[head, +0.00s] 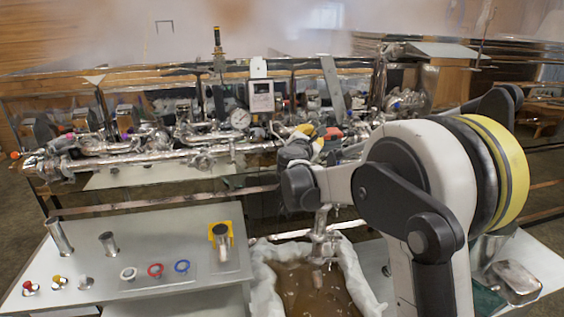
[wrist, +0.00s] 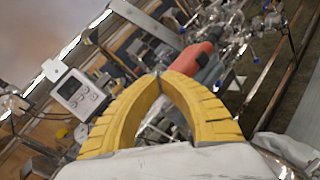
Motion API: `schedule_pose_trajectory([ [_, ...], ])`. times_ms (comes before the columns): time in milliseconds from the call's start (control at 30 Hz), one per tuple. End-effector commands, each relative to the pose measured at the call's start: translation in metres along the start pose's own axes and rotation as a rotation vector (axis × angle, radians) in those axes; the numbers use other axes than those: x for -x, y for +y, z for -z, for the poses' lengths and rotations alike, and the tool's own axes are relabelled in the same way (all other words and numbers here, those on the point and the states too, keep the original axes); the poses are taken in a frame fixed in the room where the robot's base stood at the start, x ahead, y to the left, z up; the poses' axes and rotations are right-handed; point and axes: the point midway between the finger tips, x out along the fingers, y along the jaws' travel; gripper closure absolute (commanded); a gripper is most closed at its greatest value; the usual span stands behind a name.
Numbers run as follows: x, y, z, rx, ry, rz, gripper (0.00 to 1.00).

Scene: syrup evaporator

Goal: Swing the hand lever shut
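The hand lever has a red-orange grip (wrist: 194,58), seen in the wrist view just beyond and to the right of my fingertips. In the head view a red-orange part, likely the same grip (head: 332,133), shows beside my gripper among the pipes. My gripper (wrist: 160,75) has yellow ribbed fingers whose tips meet, with nothing visible held between them. In the head view it is small and partly hidden by my wrist (head: 306,131). The right finger overlaps the near end of the grip, and I cannot tell if they touch. The lever's pivot is hard to make out.
Metal pipework (head: 150,150) with valves runs across the evaporator. A boxed display (head: 261,95) and a round gauge (head: 240,118) stand behind; the display also shows left in the wrist view (wrist: 76,92). A side table (head: 130,262) holds cups and rings. An amber-filled basin (head: 308,287) lies below.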

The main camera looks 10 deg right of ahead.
Motion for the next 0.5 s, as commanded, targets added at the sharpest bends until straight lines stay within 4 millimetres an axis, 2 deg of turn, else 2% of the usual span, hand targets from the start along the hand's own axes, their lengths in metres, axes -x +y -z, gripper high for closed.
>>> schedule_pose_trajectory([
  [67,0.009,-0.005,-0.005,0.087,0.021,-0.129,1.0],
  [167,0.036,-0.011,0.003,0.223,0.072,-0.307,1.0],
  [400,0.122,-0.041,0.044,0.498,0.233,-0.62,1.0],
  [500,0.146,-0.05,0.057,0.553,0.281,-0.684,1.0],
])
